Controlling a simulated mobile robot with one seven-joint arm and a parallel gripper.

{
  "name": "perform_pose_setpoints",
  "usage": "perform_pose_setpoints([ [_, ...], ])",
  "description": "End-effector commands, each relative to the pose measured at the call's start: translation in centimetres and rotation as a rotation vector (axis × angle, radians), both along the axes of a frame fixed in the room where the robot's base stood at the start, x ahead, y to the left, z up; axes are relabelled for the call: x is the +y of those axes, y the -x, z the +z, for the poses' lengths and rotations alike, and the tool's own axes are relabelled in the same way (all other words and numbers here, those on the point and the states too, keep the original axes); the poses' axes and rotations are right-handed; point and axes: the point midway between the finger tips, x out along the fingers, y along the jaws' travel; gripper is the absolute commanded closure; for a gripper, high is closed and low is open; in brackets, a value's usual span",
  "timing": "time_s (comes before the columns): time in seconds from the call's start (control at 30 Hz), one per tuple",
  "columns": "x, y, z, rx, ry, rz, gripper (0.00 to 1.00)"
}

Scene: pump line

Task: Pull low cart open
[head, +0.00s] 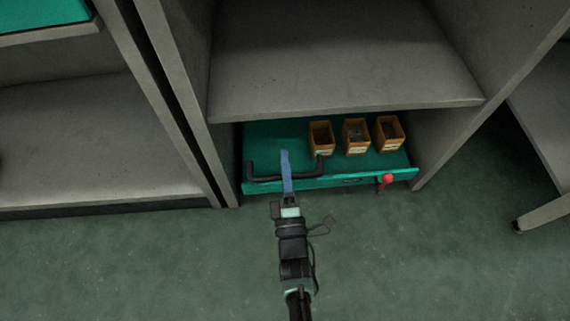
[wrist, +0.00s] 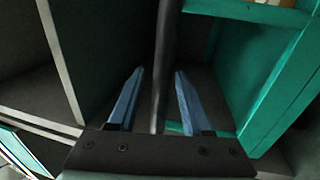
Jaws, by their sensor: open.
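The low cart (head: 272,134) is a teal tray under the grey shelf, with a black bar handle (head: 262,178) along its front left. In the head view my gripper (head: 285,153) reaches down over this handle, its blue fingers crossing the bar. In the wrist view my gripper (wrist: 158,72) is open, and the dark handle bar (wrist: 167,50) runs between the two blue fingers with a gap on each side. The cart's teal edge (wrist: 268,125) shows at right there. Contact between fingers and bar cannot be made out.
Three small orange-brown boxes (head: 356,136) stand on the cart. A red knob (head: 387,180) sits at its front right. Grey shelf walls (head: 446,140) flank the cart, and a shelf board (head: 345,85) lies above. The green floor (head: 420,260) in front is clear.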

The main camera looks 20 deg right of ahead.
Motion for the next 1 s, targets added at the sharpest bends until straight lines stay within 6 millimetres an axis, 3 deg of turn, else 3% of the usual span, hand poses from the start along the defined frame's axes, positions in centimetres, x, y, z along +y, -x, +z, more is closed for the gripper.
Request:
perform_pose_setpoints([
  [0.33, -0.12, -0.40, 0.10, 0.001, 0.000, 0.000, 0.51],
  [0.6, -0.11, -0.38, 0.10, 0.001, 0.000, 0.000, 0.99],
  [1.0, -0.10, -0.36, 0.11, 0.000, 0.000, 0.000, 1.00],
])
